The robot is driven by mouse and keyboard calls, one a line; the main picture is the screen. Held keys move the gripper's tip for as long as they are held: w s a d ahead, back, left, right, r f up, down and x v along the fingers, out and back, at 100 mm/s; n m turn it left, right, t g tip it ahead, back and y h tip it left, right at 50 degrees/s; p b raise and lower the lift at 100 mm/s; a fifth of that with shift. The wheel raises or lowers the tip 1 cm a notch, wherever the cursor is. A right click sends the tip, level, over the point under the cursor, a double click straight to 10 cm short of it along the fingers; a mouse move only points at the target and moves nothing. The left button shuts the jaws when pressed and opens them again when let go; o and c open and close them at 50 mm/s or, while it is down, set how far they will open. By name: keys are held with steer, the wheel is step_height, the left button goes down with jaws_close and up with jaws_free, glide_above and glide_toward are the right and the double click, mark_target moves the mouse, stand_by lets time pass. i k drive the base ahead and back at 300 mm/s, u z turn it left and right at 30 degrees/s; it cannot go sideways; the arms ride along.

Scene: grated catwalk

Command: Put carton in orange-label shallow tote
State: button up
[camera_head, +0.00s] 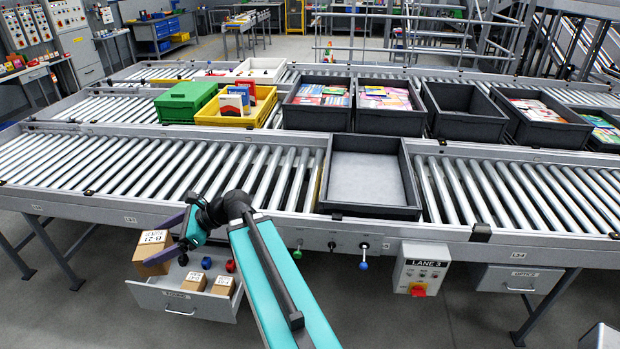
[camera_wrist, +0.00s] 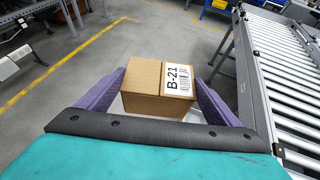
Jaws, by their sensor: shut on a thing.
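A brown carton (camera_head: 150,255) with a white B-21 label is between the purple fingers of my gripper (camera_head: 155,244), above the open drawer at lower left. In the wrist view the carton (camera_wrist: 158,80) sits between both fingers, which are shut on its sides. An empty dark grey shallow tote (camera_head: 325,197) with a light grey floor stands on the near roller conveyor, to the right of my gripper. No orange label shows on it from here.
The open drawer (camera_head: 180,300) holds two small labelled cartons and small red and blue things. A green lidded box (camera_head: 185,102), a yellow tote (camera_head: 235,118) and several dark totes stand on the conveyor behind. The near rollers (camera_head: 150,165) left of the shallow tote are clear.

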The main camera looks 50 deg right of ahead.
mark_target(366, 185)
steer(key=z, duration=0.55)
steer(key=i, duration=1.2)
steer(key=z, duration=0.1)
